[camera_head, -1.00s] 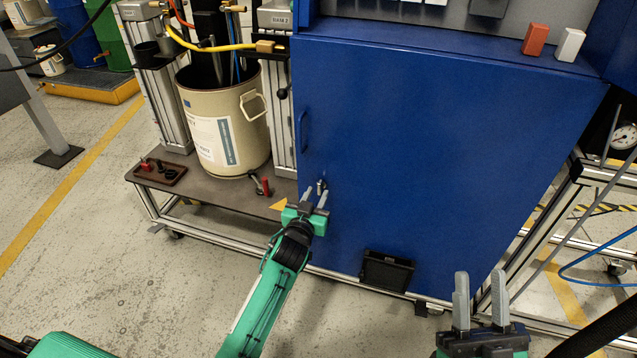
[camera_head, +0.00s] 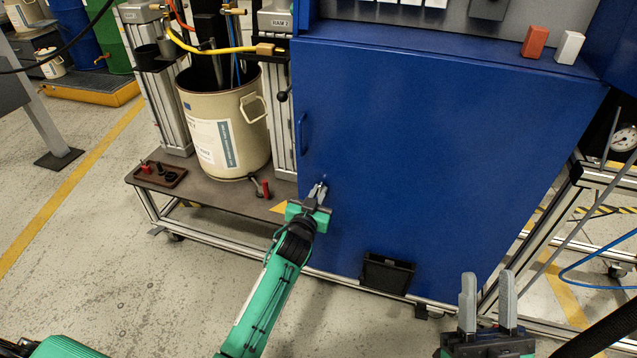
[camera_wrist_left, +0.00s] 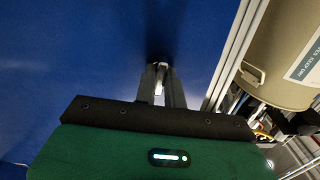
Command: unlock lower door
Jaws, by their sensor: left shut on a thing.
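The lower door (camera_head: 430,150) is a large blue panel, closed, with a blue handle (camera_head: 302,132) on its left edge. My left gripper (camera_head: 317,190) is at the door's lower left, its fingers closed together on a small lock part on the door face. In the left wrist view the fingertips (camera_wrist_left: 160,72) meet around a small pale piece (camera_wrist_left: 158,90) against the blue door. The fingers hide most of that piece. My right gripper (camera_head: 487,298) is open and empty at the lower right, fingers pointing up, apart from the door.
A beige drum (camera_head: 225,125) stands on the platform left of the door. A small tray (camera_head: 160,174) and a red-handled part (camera_head: 265,187) lie on that platform. A black box (camera_head: 387,272) is at the door's bottom. Red and white blocks (camera_head: 536,41) sit on the ledge above.

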